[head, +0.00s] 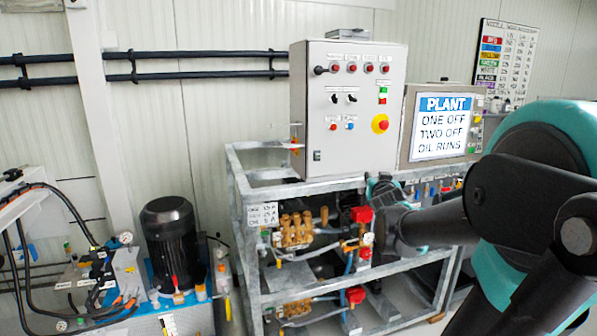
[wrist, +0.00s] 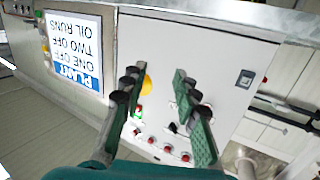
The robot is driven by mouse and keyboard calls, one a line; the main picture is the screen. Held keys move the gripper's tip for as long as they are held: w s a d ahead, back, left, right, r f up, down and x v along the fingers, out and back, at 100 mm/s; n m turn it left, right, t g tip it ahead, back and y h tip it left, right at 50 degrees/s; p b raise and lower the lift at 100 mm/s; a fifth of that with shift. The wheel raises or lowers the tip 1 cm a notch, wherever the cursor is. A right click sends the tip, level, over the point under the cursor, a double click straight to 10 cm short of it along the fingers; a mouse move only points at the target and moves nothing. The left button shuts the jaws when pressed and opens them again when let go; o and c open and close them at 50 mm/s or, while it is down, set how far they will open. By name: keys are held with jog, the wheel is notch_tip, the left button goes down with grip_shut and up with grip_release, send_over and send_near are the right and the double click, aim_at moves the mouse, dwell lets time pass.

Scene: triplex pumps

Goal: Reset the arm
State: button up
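My arm (head: 540,190), teal and dark grey, fills the right side of the head view. It reaches left in front of the pump frame, and its far part ends near the frame's upper shelf. My gripper (wrist: 157,78) shows in the wrist view with its two green and black fingers apart and nothing between them. Behind the fingers is the grey control box (wrist: 215,60), which appears upside down there. The box also stands upright on the frame in the head view (head: 345,140). The gap between fingers and box is hard to judge.
The metal pump frame (head: 245,220) holds brass pumps (head: 297,230) and red fittings. A PLANT screen (head: 442,122) stands right of the box and shows in the wrist view (wrist: 75,48). A black motor (head: 168,240) and hoses stand at left. Pipes run along the wall.

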jog(key=s+f+g, duration=0.3)
jog(key=s+f, duration=0.2)
jog(key=f, duration=0.3)
jog(key=s+f+g, duration=0.3)
jog(key=s+f, duration=0.2)
jog(key=f, duration=0.3)
jog(key=s+a+f+n+g+y, duration=0.1)
jog(key=s+a+f+g, duration=0.2)
jog(key=s+f, duration=0.4)
jog(key=s+a+f+n+g+y, duration=0.1)
jog(key=s+a+f+g, duration=0.2)
jog(key=s+f, duration=0.4)
jog(key=s, duration=0.3)
jog(key=shift+s+a+g, duration=0.2)
jog(key=shift+a+g, duration=0.2)
jog(key=shift+r, duration=0.1)
grip_shut()
